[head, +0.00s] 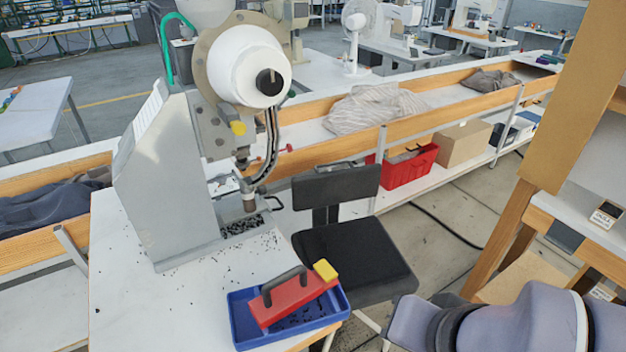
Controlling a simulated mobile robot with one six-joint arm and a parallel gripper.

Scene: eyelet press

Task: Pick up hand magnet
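The hand magnet (289,298) is a red block with a dark arched handle on top and a yellow piece at its right end. It lies tilted in a blue tray (243,334) at the front right corner of the white table, with its yellow end raised over the tray's back right rim. Small dark bits lie in the tray beside it. My gripper is not in view. Part of my arm shows at the lower right, well to the right of the tray and apart from it.
The eyelet press (178,185) stands on the white table (130,305) behind the tray, with dark eyelets scattered around its base. A black chair (355,255) stands close behind and right of the tray. A wooden post (565,110) rises at the right.

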